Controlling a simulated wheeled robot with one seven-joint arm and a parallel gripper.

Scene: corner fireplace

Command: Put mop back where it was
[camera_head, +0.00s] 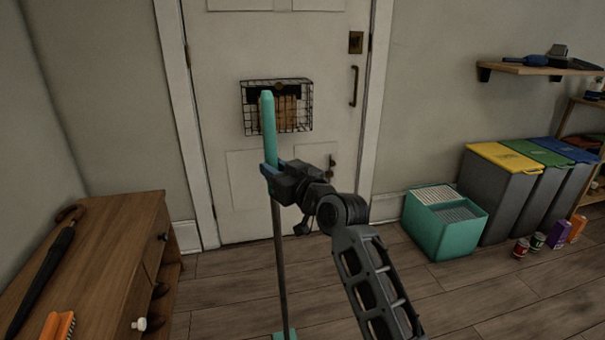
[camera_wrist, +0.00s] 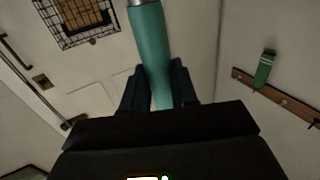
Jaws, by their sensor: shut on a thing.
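The mop (camera_head: 280,255) stands about upright in the middle of the head view, in front of the door. It has a teal handle grip, a thin grey pole and a teal part at its low end, cut off by the bottom edge. My gripper (camera_head: 271,172) is shut on the teal grip, below its top end. In the wrist view the teal grip (camera_wrist: 150,50) runs between my two dark fingers. A teal two-part bucket (camera_head: 445,222) with light grids on top stands on the floor to the right.
A white door (camera_head: 230,190) with a wire basket (camera_head: 305,118) is behind the mop. A wooden cabinet (camera_head: 120,215) with an umbrella (camera_head: 45,270) and an orange brush (camera_head: 58,326) is at left. Bins (camera_head: 500,190), cans and cartons stand at right. Floor between is clear.

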